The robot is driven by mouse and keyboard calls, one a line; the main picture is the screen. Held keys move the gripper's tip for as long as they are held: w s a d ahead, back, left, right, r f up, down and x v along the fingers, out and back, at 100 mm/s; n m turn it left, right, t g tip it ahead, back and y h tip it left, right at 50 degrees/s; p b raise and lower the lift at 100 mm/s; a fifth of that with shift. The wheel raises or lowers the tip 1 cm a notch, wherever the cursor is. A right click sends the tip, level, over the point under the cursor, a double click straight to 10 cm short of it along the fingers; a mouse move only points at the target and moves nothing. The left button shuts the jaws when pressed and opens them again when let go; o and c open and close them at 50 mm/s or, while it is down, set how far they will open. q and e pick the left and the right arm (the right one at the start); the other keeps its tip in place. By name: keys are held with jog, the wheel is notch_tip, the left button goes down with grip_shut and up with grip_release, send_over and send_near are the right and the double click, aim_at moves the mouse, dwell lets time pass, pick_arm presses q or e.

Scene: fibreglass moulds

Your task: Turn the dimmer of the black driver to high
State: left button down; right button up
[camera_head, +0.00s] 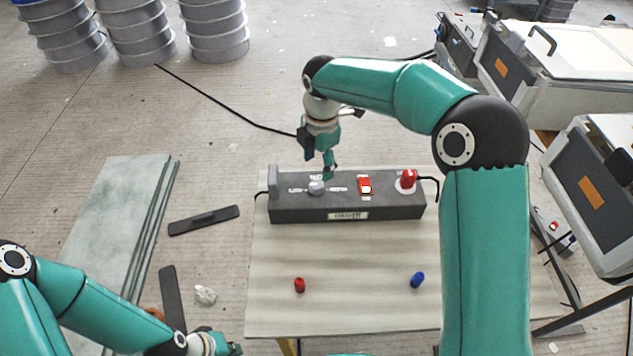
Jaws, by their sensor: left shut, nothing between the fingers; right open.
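The black driver (390,208) is a long dark box lying across the back of the board. Its top carries a round grey dimmer knob (316,187) left of the middle, with small white lettering around it that is too small to read surely. My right gripper (328,172) reaches down from above, open, its fingertips just behind and above the knob; I cannot tell whether they touch it. My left gripper (228,347) is shut and empty at the bottom edge, left of the board and well away from the driver, partly cut off by the frame.
The driver also has a red rocker switch (365,185) and a red knob (408,179). A red cap (299,285) and a blue cap (417,280) stand on the pale board (350,313). Cables leave both driver ends. Grey panels (112,210) lie left; cases (590,195) stand right.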

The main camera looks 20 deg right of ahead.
aim_at(317, 184)
jog(key=f, duration=0.7)
jog(key=shift+w+f, duration=0.2)
jog(key=shift+f, duration=0.15)
jog(key=shift+c, duration=0.3)
jog(key=shift+a, duration=0.1)
jog(key=c, duration=1.1)
